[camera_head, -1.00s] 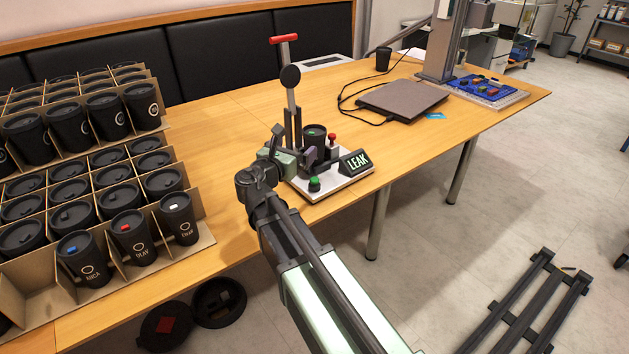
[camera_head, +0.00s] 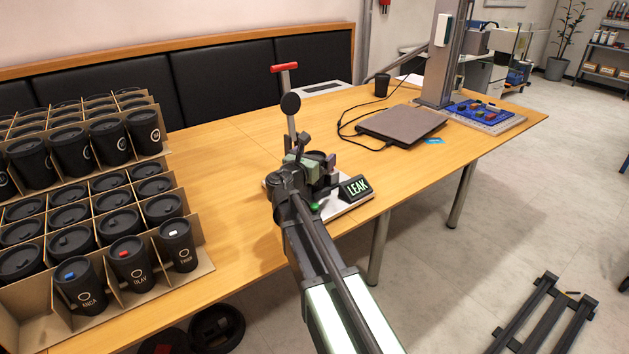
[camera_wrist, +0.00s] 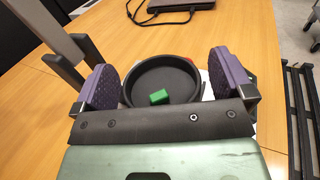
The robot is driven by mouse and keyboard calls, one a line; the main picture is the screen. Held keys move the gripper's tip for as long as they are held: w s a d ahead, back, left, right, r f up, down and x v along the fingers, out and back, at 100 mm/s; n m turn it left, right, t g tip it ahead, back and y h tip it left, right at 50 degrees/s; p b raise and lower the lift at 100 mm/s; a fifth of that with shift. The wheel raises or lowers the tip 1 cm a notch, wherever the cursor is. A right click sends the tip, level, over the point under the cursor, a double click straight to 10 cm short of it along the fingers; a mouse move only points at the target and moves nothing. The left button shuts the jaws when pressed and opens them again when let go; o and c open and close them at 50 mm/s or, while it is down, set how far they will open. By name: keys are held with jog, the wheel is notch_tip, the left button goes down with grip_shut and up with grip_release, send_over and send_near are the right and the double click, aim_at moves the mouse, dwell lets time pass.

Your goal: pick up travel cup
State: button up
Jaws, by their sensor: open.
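A dark travel cup (camera_wrist: 160,72) with a green tab (camera_wrist: 159,97) on its lid stands in the leak tester. In the wrist view its round top lies between the two purple-padded fingers of my gripper (camera_wrist: 163,82). The fingers are open, one on each side of the cup; I cannot tell whether either touches it. In the head view my gripper (camera_head: 312,168) is at the tester and hides most of the cup. The tester's white base (camera_head: 345,207) and its LEAK sign (camera_head: 356,187) show to the right.
The tester's upright lever has a red handle (camera_head: 284,67) and stands close behind my gripper. Cardboard crates (camera_head: 205,262) of dark cups fill the table's left side. A laptop (camera_head: 402,124) and a marking machine column (camera_head: 438,55) are farther right. Bare tabletop (camera_head: 225,165) lies between.

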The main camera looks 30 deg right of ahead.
jog(key=c, duration=0.7)
jog(key=shift+o, duration=0.2)
notch_tip(320, 180, up, 20)
jog(key=p, duration=2)
